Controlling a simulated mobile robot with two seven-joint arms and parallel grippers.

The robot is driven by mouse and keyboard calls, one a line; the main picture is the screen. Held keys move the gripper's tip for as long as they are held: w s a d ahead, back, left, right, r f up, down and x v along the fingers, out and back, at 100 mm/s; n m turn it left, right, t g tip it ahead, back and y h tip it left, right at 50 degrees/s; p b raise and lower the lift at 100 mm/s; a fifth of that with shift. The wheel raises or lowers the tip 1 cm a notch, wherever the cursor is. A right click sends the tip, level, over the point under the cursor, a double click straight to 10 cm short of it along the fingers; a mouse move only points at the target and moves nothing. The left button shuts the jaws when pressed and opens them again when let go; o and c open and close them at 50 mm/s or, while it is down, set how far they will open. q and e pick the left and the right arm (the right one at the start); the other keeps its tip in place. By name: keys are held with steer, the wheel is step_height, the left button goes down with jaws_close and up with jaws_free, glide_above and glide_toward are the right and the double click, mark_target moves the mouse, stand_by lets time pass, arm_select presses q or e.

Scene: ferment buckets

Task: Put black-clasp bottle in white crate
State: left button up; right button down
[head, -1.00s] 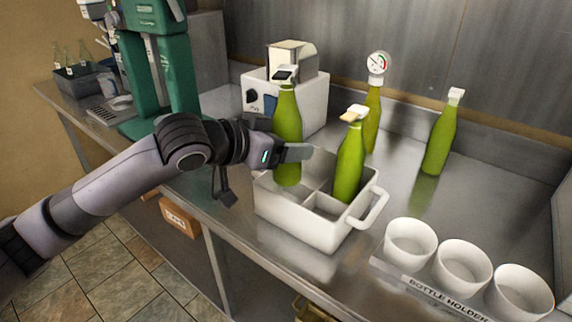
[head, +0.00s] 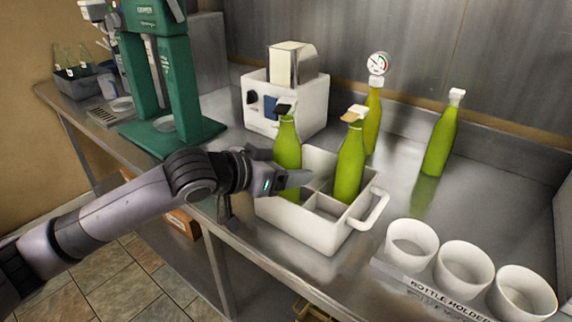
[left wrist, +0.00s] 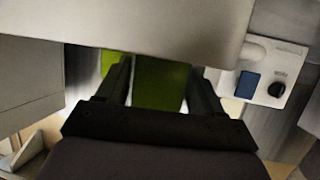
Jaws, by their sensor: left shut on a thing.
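The black-clasp bottle (head: 288,146) is green with a black top and stands upright in the left part of the white crate (head: 310,229). My left gripper (head: 290,180) is shut on its body at the crate's left side. In the left wrist view the bottle's green body (left wrist: 160,84) shows between the fingers. The bottle's base is hidden by the crate wall and gripper. A green bottle with a tan-and-white top (head: 350,158) stands in another compartment of the crate. My right gripper is not in view.
A gauge-topped bottle (head: 373,118) and a white-topped bottle (head: 441,138) stand behind on the steel counter. A white machine (head: 312,103) and green press (head: 182,90) stand behind left. White bottle holder cups (head: 463,266) are at front right.

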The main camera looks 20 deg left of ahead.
arm_select(q)
steer(key=o, duration=1.5)
steer(key=shift+f, duration=0.1)
steer(key=shift+o, duration=0.2)
steer(key=shift+r, duration=0.4)
steer(key=v, duration=1.2)
steer(key=shift+r, duration=0.25)
